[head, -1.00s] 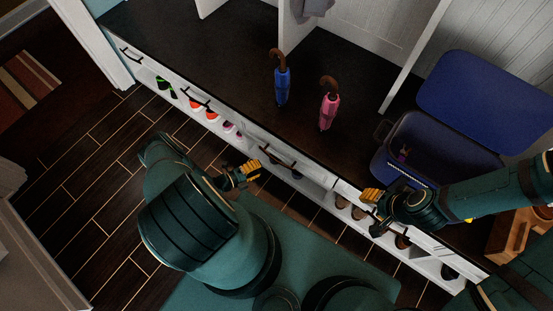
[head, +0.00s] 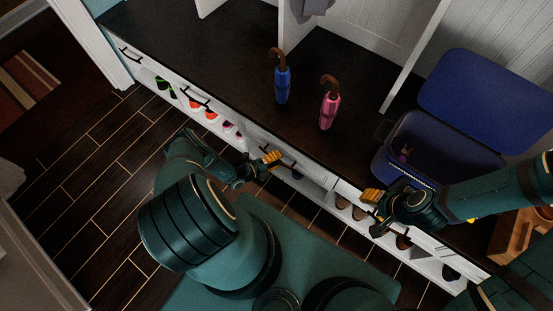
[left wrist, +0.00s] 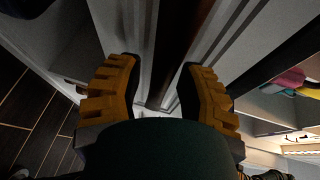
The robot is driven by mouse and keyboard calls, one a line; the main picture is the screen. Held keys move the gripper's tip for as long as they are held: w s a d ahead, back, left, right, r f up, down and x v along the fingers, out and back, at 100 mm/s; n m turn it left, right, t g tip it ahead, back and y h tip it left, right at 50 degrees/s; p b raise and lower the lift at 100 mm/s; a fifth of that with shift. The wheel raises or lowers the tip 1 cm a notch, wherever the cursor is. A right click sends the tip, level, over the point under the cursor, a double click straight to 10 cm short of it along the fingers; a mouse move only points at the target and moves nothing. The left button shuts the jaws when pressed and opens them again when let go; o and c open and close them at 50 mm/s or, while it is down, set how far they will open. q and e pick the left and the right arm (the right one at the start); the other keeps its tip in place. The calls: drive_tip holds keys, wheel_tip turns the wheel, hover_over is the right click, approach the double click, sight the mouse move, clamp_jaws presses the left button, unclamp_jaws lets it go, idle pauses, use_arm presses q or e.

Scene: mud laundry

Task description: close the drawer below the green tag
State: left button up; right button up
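A white bench holds a row of drawers with dark handles. No green tag can be made out. My left gripper (head: 271,158) is at the front of the middle drawer (head: 256,138), close to its dark handle; whether they touch is unclear. In the left wrist view my left gripper (left wrist: 160,88) is open, its yellow-padded fingers apart, with a dark upright strip and pale panel edges (left wrist: 120,40) beyond them. How far this drawer stands out is hard to tell. My right gripper (head: 371,196) is at the bench front farther right; its finger gap does not show clearly.
Two more drawer handles (head: 196,102) show to the left. Several shoes (head: 212,117) sit in the open shelf below. Wood floor (head: 95,170) is clear at left.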

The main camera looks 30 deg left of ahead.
use_arm(q)
clamp_jaws()
drive_tip(key=shift+w+d, duration=0.1)
drive_tip(key=shift+w, duration=1.35)
drive_tip(key=shift+o, duration=1.4)
unclamp_jaws()
drive_tip(key=v, duration=1.2)
